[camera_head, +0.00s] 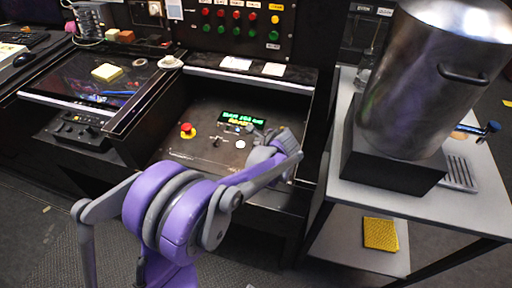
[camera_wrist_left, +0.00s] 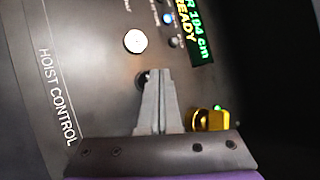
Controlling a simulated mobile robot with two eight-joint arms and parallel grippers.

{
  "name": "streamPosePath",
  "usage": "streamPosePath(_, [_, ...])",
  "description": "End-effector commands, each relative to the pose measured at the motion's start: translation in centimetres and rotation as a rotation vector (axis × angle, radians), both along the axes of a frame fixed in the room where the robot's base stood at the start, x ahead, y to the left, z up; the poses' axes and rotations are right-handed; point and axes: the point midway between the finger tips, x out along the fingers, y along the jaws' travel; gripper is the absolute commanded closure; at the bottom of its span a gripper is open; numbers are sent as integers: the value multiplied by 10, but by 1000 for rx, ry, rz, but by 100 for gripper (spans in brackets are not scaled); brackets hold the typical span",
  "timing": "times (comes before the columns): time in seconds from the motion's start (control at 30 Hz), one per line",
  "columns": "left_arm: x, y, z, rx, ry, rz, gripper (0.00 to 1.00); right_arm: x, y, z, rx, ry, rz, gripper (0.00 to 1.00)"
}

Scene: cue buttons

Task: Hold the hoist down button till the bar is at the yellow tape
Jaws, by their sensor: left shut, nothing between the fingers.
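The hoist control panel (camera_head: 205,150) is a dark sloped desk panel, lettered HOIST CONTROL in the left wrist view (camera_wrist_left: 85,60). Its green and yellow display (camera_wrist_left: 193,25) reads "R 104 cm" and "READY", cut at the edge; it also shows in the head view (camera_head: 242,120). A white round button (camera_wrist_left: 135,40) sits beyond my fingertips. A dark round button (camera_wrist_left: 142,80) is at the fingertips, partly hidden; contact cannot be told. My left gripper (camera_wrist_left: 158,74) is shut and empty over the panel. The bar and yellow tape are not visible. I cannot tell which button is down.
A red mushroom button (camera_head: 187,129) stands on the panel's left. A brass-yellow knob (camera_wrist_left: 210,119) is right of my fingers. A large metal urn (camera_head: 435,80) stands on the right-hand cart (camera_head: 350,175). A yellow sponge-like block (camera_head: 380,234) lies on the lower shelf.

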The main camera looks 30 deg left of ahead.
Motion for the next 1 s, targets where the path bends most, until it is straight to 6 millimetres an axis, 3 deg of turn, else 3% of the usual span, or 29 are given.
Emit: streamPosePath(1.0, [0,0,-9,0,0,0,100,0,0,-7,0,2,0,59])
